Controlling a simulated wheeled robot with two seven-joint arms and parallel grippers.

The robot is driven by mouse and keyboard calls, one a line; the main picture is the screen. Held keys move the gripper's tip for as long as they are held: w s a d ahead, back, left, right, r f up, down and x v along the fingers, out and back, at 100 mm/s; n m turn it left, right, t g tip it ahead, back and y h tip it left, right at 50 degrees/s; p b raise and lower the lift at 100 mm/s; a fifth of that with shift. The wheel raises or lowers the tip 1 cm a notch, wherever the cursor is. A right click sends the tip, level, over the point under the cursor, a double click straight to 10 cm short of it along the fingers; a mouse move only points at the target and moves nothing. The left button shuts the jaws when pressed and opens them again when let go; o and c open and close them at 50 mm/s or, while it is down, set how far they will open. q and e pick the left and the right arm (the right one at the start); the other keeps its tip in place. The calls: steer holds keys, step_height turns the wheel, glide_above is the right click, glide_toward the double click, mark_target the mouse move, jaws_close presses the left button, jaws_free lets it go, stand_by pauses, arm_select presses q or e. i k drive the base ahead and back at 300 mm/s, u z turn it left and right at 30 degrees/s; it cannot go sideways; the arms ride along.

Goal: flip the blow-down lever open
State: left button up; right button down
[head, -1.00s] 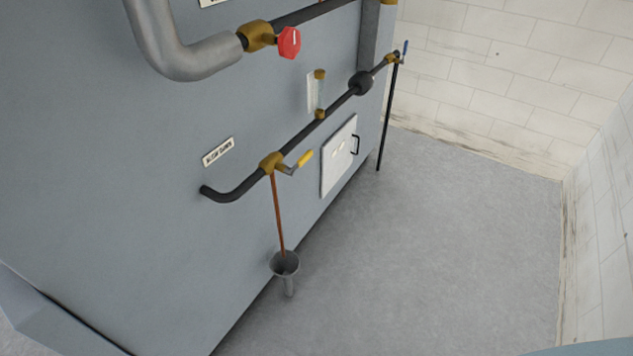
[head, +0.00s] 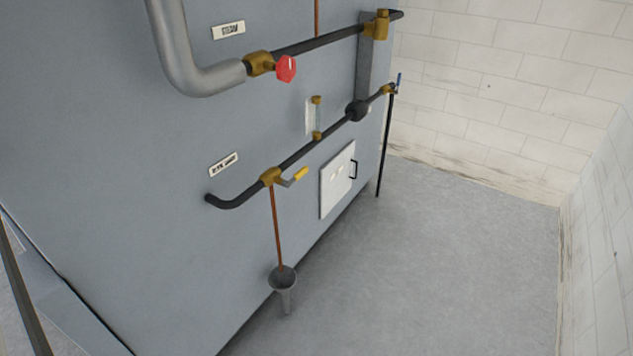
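The blow-down lever (head: 299,175) has a yellow grip and sits on a brass valve (head: 271,176) on the lower dark pipe of the grey machine. The lever points right and slightly up, roughly along the pipe's direction in the picture. A label plate (head: 223,165), seemingly reading "blow down", is fixed on the panel above and left of the valve. A copper pipe (head: 277,230) drops from the valve into a grey funnel drain (head: 283,280). Neither of my grippers shows in the head view.
A red knob (head: 286,69) sits on the upper steam pipe. A white hatch (head: 338,180) with a black handle is right of the lever. A blue-handled valve (head: 398,82) is farther back. Grey floor (head: 440,270) lies open up to the tiled wall (head: 490,90).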

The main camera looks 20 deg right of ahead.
mark_target(302, 172)
steer(key=z, duration=0.35)
steer(key=i, duration=1.1)
steer(key=u, duration=0.45)
